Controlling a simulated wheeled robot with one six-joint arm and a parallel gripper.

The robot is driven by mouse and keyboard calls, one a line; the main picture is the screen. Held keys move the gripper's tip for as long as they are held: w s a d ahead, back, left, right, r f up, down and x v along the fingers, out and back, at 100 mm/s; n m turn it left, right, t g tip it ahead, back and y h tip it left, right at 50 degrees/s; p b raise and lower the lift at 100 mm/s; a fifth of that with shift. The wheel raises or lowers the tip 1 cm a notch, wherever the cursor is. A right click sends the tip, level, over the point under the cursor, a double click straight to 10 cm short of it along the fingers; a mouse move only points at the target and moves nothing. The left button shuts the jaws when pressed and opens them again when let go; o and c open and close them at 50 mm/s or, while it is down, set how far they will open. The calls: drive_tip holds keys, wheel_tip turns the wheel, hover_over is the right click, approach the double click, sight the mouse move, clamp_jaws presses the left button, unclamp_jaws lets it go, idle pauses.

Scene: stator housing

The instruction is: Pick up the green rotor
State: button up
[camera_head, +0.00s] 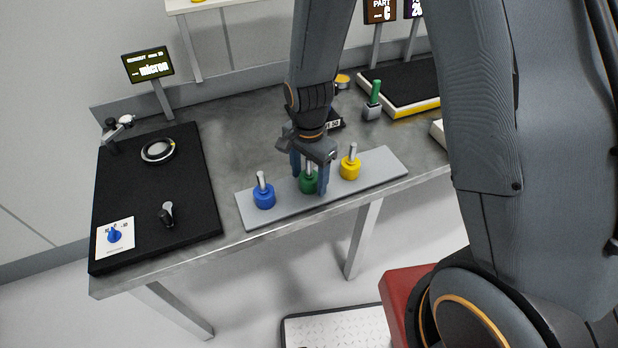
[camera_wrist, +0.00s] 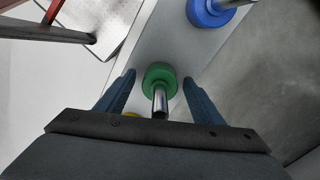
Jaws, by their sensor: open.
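The green rotor (camera_head: 308,183) stands upright on a light grey plate (camera_head: 377,171), between a blue rotor (camera_head: 264,196) and a yellow rotor (camera_head: 350,168). My gripper (camera_head: 309,181) is over the green rotor, pointing down, with one finger on each side of it. In the wrist view the green rotor (camera_wrist: 160,79) and its silver shaft lie between the two blue fingers of my gripper (camera_wrist: 158,88). Gaps show on both sides, so the fingers are apart from it. In the head view my gripper hides part of the green rotor and its shaft.
The blue rotor (camera_wrist: 208,10) is also close by in the wrist view. A small green-topped part (camera_head: 374,100) stands behind, near a black yellow-edged tray (camera_head: 411,108).

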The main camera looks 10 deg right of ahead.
drive_tip(key=c, duration=1.4)
clamp_jaws()
drive_tip(key=shift+r, duration=0.15)
